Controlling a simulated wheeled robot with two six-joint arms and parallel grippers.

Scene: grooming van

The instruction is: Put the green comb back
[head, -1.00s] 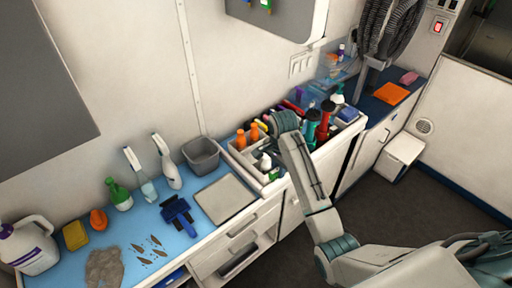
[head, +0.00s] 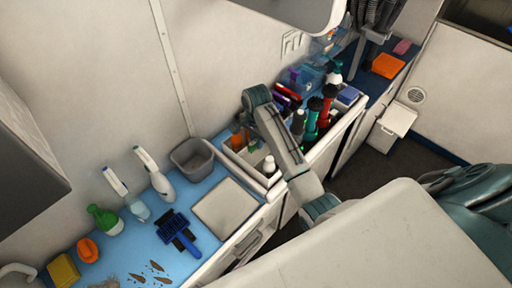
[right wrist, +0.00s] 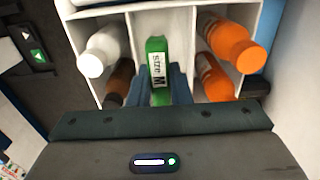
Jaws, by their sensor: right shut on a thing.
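The green comb (right wrist: 157,62), with a white "size M" label, shows in the right wrist view. My right gripper (right wrist: 160,92) is shut on it, one blue-grey finger on each side. The comb is at a middle compartment of the white organizer (right wrist: 194,50), between its dividers; I cannot tell whether it touches the bottom. My left gripper is not in view.
A white bottle (right wrist: 103,50) and a dark bottle share the left compartment; orange bottles (right wrist: 230,45) fill the right one. On the blue counter are a grey bin (head: 193,158), a pale board (head: 225,207), a blue brush (head: 178,231) and spray bottles.

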